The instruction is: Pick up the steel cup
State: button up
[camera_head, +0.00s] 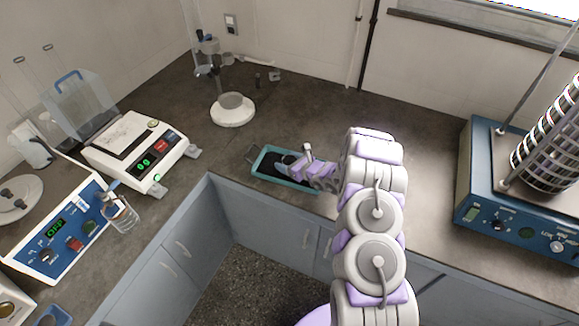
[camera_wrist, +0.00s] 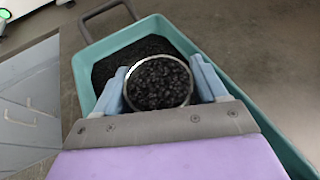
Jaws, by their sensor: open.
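The steel cup (camera_wrist: 158,84) shows in the wrist view as a round, shiny rim filled with dark granules. It sits between the two blue fingers of my gripper (camera_wrist: 160,82), at or over the teal tray (camera_wrist: 84,70), which also holds dark granules. The fingers are open, one on each side of the cup. I cannot tell whether either touches it. In the head view my gripper (camera_head: 291,163) is over the teal tray (camera_head: 263,159) near the counter's front edge, and the cup cannot be made out there.
A digital scale (camera_head: 134,146) and a blue-fronted instrument (camera_head: 62,236) with a glass beaker (camera_head: 121,214) stand at the left. A round white stand (camera_head: 232,112) is behind the tray. The sieve shaker (camera_head: 513,190) is at the right. The counter behind the tray is mostly clear.

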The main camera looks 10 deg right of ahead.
jog(key=shift+c, duration=0.4)
jog(key=c, duration=0.8)
jog(key=shift+o, duration=0.2)
